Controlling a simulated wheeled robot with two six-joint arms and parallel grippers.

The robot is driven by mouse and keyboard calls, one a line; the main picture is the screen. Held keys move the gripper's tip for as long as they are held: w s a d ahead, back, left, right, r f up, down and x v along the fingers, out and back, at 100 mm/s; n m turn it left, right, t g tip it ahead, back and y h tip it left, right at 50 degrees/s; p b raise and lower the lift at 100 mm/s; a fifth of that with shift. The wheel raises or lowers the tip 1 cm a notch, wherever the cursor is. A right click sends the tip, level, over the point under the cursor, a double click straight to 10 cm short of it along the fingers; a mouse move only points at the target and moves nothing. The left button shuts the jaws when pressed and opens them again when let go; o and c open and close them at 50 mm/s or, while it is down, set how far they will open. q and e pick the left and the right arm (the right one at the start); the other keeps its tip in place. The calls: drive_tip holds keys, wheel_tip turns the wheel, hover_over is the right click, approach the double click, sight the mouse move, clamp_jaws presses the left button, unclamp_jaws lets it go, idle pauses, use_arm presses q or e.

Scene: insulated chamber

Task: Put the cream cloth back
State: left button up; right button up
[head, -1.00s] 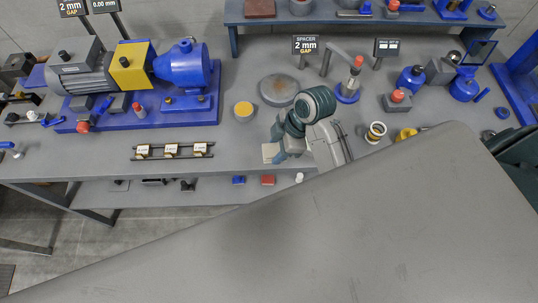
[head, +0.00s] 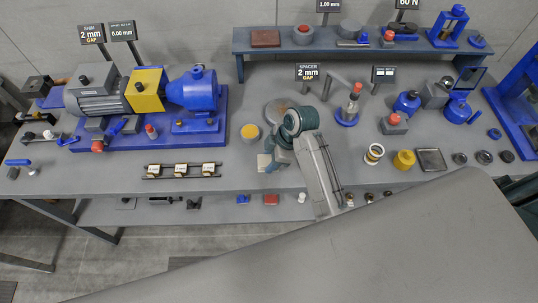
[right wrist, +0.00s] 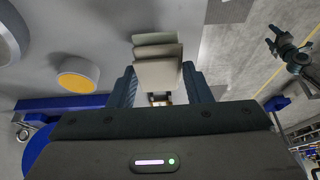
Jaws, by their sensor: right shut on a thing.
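My right gripper (head: 266,162) is over the near part of the grey workbench (head: 225,165), close to the front edge. It is shut on the cream cloth (head: 263,163). In the right wrist view the folded cloth (right wrist: 158,65) sits between the two dark fingers (right wrist: 160,88), its layers sticking out past the tips. I cannot tell whether the cloth touches the bench.
A yellow-topped round pad (head: 250,132) and a round metal plate (head: 281,111) lie behind the gripper. A rack of labelled shims (head: 181,170) is to its left, the blue pump (head: 193,92) beyond. A large grey surface (head: 330,250) fills the foreground.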

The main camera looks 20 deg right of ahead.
sight(269, 160)
drive_tip(key=shift+w, duration=0.65)
drive_tip(key=f+p, duration=0.2)
drive_tip(key=f, duration=0.1)
drive_tip(key=shift+w, duration=0.2)
drive_tip(key=shift+f, duration=0.35)
drive_tip(key=shift+f, duration=0.15)
drive_tip(key=o, duration=1)
drive_tip(key=shift+c, duration=0.2)
